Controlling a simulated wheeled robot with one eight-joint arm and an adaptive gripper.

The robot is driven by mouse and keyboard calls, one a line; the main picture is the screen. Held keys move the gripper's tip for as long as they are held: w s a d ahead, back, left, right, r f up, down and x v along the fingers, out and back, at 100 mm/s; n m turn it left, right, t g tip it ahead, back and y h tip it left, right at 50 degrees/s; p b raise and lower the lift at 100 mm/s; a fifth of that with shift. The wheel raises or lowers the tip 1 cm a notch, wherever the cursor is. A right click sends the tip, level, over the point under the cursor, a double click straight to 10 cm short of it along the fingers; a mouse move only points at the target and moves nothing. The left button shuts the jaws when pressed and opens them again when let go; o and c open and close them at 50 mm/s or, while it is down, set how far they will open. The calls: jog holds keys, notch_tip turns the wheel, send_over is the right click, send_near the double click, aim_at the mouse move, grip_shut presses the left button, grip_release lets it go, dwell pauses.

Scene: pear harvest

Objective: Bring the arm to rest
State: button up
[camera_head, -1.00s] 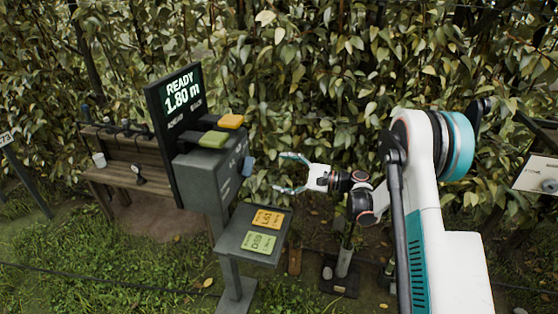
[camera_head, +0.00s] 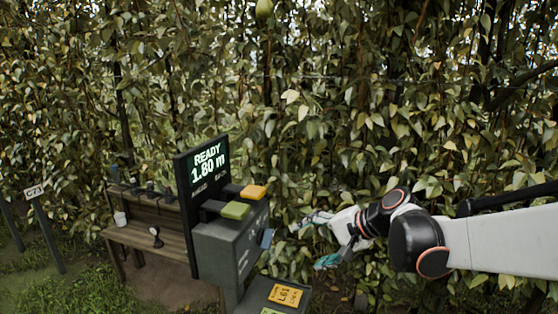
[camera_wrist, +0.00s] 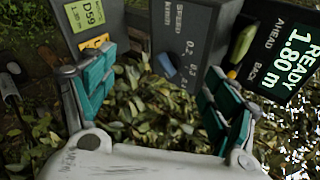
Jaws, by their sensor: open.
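My gripper (camera_head: 312,243) is open and empty, in front of the leafy hedge and just right of the grey control box (camera_head: 222,242). Its two teal-padded fingers spread apart in the wrist view (camera_wrist: 160,97), with only leaves and the control box beyond them. My arm comes in from the right edge of the head view, its white link nearly level.
A wooden bench (camera_head: 150,238) stands left. A pear (camera_head: 264,9) hangs at the top.

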jog(key=s+d+n+h, duration=0.3)
jog(key=s+d+h, duration=0.1)
jog(key=s, duration=0.8)
jog(key=s+d+n+t+h, duration=0.1)
jog(key=s+d+n+h, duration=0.3)
jog(key=s+d, duration=0.3)
jog(key=s+f, duration=0.1)
jog(key=s, duration=0.4)
jog(key=shift+s+d+n, duration=0.15)
jog(key=shift+s+n, duration=0.15)
jog(key=shift+s, duration=0.05)
jog(key=shift+c, duration=0.2)
